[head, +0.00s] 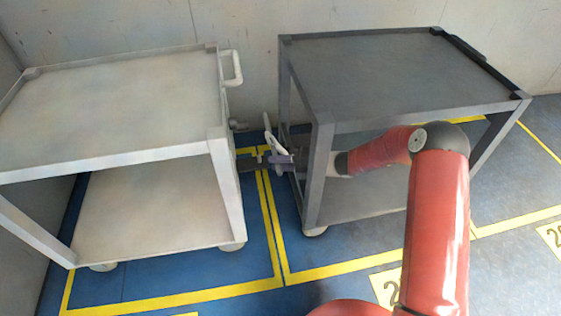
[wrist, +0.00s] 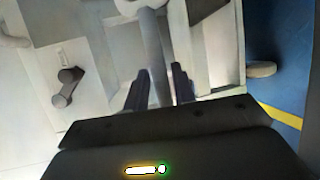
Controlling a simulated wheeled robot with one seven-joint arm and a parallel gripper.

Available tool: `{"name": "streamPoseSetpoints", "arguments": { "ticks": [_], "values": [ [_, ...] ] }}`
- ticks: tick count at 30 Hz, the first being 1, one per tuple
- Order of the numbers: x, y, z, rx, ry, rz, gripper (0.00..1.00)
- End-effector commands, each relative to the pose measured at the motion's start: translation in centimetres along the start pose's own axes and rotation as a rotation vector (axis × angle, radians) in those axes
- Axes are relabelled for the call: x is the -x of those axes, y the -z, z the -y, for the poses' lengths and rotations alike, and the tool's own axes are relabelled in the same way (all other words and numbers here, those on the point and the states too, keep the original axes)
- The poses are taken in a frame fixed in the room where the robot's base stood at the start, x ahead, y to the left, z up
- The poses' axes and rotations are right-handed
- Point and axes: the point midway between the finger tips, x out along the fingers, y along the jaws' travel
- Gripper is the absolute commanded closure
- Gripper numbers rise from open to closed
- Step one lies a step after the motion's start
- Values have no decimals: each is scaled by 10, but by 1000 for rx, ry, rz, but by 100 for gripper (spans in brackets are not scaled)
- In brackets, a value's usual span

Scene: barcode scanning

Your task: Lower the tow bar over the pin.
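A grey bar, which looks like the tow bar (wrist: 153,40), runs up between the two fingers of my gripper (wrist: 160,80) in the wrist view. The fingers flank it closely and appear shut on it. In the head view my gripper (head: 279,159) is small, in the gap between the light cart (head: 120,110) and the dark cart (head: 380,75). A dark peg-like fitting (wrist: 67,87), possibly the pin, shows left of the fingers in the wrist view, apart from the bar. The bar's far end is unclear.
The light cart has a white handle (head: 233,68) on its right side. A pale upright piece (head: 271,135) stands by my gripper. The dark cart's legs and top stand close around my arm. The blue floor (head: 265,270) with yellow lines is clear in front.

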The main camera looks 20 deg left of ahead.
Motion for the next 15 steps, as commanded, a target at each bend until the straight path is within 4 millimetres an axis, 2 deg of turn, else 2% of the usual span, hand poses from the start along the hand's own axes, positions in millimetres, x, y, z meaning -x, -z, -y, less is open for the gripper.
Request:
{"name": "streamPoseSetpoints", "arguments": {
  "ticks": [3,15],
  "values": [
    [0,0,0,0,-1,1,63],
    [0,-1,-2,1,-2,2,63]
  ]
}}
